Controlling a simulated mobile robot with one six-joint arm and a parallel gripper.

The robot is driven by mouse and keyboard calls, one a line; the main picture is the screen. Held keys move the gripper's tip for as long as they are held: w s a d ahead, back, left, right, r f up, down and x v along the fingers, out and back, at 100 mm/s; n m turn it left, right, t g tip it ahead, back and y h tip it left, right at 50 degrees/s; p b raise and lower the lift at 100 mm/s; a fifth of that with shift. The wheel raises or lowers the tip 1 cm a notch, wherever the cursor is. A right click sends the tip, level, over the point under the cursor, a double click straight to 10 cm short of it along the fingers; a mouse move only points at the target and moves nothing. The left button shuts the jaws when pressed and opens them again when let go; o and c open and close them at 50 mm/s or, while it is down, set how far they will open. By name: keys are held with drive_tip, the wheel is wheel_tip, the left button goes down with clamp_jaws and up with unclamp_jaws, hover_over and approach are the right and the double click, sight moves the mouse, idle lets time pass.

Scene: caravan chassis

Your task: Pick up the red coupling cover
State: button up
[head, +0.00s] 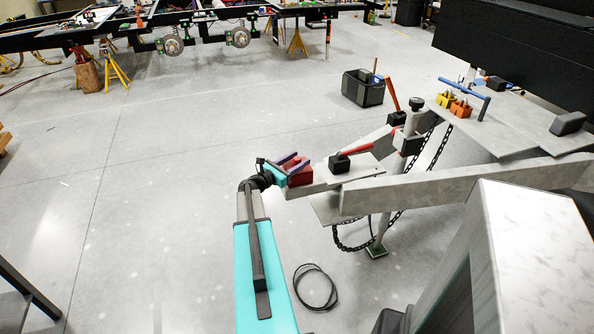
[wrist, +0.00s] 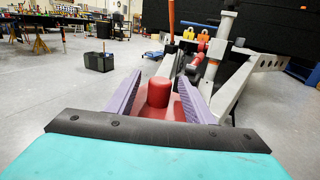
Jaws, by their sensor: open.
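The red coupling cover (head: 299,178) sits at the front tip of the grey caravan drawbar in the head view. In the wrist view the red cover (wrist: 158,94) shows a rounded upright knob on a wider red base. My gripper (head: 291,162) is at the cover, with its two purple fingers spread. In the wrist view my gripper (wrist: 160,92) has one finger on each side of the knob, with gaps visible between them. Whether a finger touches the base is hard to tell.
A red-handled lever with a black block (head: 340,163) stands behind the cover. A jockey-wheel post (head: 408,140) and chain are farther back. A black crate (head: 363,88) stands on the floor. A black cable coil (head: 316,287) lies below. Open floor (head: 170,180) is at left.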

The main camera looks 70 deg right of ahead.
drive_tip(key=c, duration=1.2)
drive_tip(key=shift+o, duration=0.2)
drive_tip(key=shift+r, duration=0.1)
drive_tip(key=shift+r+p, duration=2.4)
drive_tip(key=shift+r, duration=2.55)
